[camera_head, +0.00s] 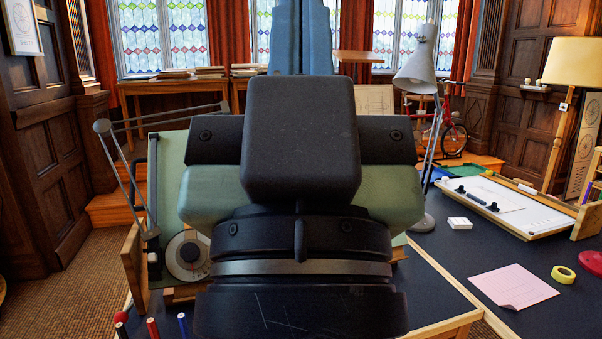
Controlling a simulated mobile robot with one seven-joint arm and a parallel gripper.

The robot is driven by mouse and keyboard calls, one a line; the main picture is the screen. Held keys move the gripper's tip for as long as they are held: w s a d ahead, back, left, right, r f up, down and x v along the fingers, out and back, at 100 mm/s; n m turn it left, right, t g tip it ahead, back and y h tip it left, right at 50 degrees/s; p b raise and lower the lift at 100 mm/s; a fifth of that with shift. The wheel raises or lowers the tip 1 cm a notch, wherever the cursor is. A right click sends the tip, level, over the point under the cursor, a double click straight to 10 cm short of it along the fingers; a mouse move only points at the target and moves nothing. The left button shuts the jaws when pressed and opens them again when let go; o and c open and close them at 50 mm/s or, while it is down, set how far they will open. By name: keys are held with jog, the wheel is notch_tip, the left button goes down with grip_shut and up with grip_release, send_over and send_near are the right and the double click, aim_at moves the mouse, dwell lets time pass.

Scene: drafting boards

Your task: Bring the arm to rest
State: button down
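The back of my gripper (301,150) fills the middle of the head view, close to the camera. I see a dark block, a wide black bar with screws, a pale green housing and a black wrist with a silver band. The fingers are hidden behind this body, so I cannot tell whether they are open or shut or whether they hold anything. My arm hides much of the dark-topped table and the green drafting board (172,185) behind it.
Right of my arm are a grey desk lamp (417,70), a small white box (459,223), a pink sheet (512,287), yellow tape (563,274) and a white drawing board (505,207). Several coloured pens or markers (152,327) stand at lower left. Dark tabletop (440,260) lies bare between.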

notch_tip(320, 180, up, 18)
jog(key=p, duration=1.5)
jog(key=shift+p, duration=0.3)
